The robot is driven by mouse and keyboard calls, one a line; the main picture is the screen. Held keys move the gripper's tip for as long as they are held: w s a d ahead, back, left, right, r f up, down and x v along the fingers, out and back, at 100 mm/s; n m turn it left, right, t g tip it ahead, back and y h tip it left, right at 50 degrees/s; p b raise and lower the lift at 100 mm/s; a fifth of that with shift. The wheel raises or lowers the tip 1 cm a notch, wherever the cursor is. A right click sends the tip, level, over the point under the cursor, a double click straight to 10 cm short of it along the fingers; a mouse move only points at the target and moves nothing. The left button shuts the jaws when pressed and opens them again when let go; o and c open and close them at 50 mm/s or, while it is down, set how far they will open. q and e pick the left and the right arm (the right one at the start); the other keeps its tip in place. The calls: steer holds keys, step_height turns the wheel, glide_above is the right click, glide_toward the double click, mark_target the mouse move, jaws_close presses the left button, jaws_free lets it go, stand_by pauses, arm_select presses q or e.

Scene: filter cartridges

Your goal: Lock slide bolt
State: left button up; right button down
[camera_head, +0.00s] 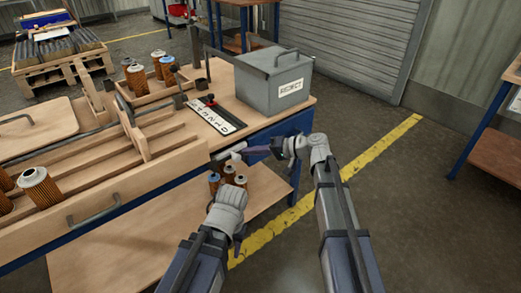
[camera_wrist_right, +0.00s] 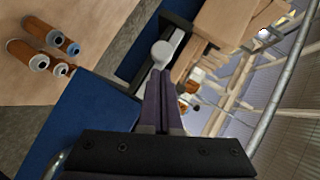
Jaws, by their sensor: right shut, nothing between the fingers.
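The slide bolt (camera_head: 231,153) is a pale grey rod with a knob, in a dark mount at the right end of the wooden bench. In the right wrist view its round white knob (camera_wrist_right: 162,50) sits just past my fingertips, in a dark channel. My right gripper (camera_head: 248,151) is shut and empty, reaching left to the bolt; its purple fingers (camera_wrist_right: 160,74) point at the knob. I cannot tell whether they touch it. My left arm's pale wrist (camera_head: 228,200) is in front of the bench; its fingers do not show clearly.
A grey REJECT box (camera_head: 273,85) stands on the bench top near the bolt. Several filter cartridges (camera_wrist_right: 44,48) stand on the lower shelf. More cartridges stand in a wooden tray (camera_head: 160,92). The floor right of my right arm is clear.

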mark_target(238, 158)
arm_select(q)
steer(key=shift+f, duration=0.1)
arm_select(e)
steer(key=shift+s+a+f, duration=0.15)
steer(key=shift+a, duration=0.1)
steer(key=s+a, duration=0.1)
steer(key=a, duration=0.1)
steer(key=s+a, duration=0.2)
steer(key=shift+w, duration=0.1)
stand_by(0.4)
